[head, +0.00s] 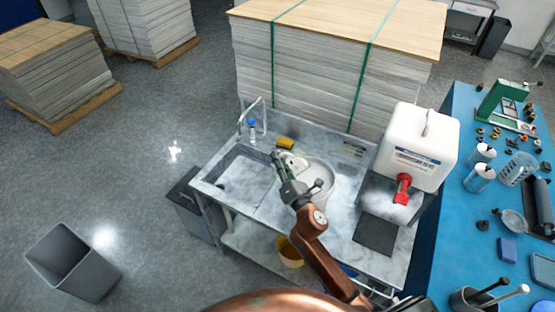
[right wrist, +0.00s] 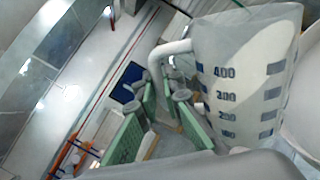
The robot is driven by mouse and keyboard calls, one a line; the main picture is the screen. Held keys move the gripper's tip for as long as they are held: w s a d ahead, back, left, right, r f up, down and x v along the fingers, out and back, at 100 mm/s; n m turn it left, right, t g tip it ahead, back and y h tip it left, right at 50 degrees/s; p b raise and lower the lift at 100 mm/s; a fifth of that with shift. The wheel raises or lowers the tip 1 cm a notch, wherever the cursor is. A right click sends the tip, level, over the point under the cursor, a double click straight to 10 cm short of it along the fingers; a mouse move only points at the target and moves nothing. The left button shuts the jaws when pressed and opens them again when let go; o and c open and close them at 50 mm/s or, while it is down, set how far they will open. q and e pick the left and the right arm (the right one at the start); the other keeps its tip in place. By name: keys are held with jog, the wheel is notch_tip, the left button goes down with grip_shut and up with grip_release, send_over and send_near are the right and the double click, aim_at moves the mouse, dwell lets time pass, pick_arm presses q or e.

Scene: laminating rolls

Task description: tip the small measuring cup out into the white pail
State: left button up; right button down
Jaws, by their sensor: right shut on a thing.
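My right gripper (head: 284,166) is over the sink counter, shut on the handle of the small measuring cup (head: 295,162). In the right wrist view the cup (right wrist: 245,80) is whitish and translucent, with blue marks and numbers up to 400. Its handle runs to the green-padded fingers (right wrist: 162,130). The white pail (head: 325,178) stands on the counter right beside and below the cup, partly hidden by my gripper and arm. A pale curved surface at the right edge of the wrist view may be the pail. I cannot tell the cup's tilt or contents. My left gripper is out of view.
A sink basin (head: 245,172) with a faucet is left of the pail. A yellow sponge (head: 286,143) lies behind it. A white canister (head: 418,140) with a red tap stands at right. A blue table (head: 500,240) holds tools and cups. Stacked sheets (head: 300,60) stand behind.

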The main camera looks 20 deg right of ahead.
jog(key=shift+d+f+m+b, duration=0.2)
jog(key=shift+d+m+b, duration=0.05)
jog(key=shift+m+b, duration=0.2)
jog(key=shift+s+d+f+m+b, duration=0.2)
jog(key=shift+d+m+b, duration=0.15)
jog(key=shift+m, duration=0.2)
jog(key=shift+h, duration=0.4)
jog(key=shift+f, duration=0.25)
jog(key=shift+d, duration=0.15)
jog(key=shift+w+d+r+m, duration=0.1)
jog(key=shift+d+r+m, duration=0.2)
jog(key=shift+d+m, duration=0.45)
jog(key=shift+a+r+m, duration=0.1)
jog(key=shift+m, duration=0.25)
jog(key=shift+a+r, duration=0.25)
jog(key=shift+r, duration=0.2)
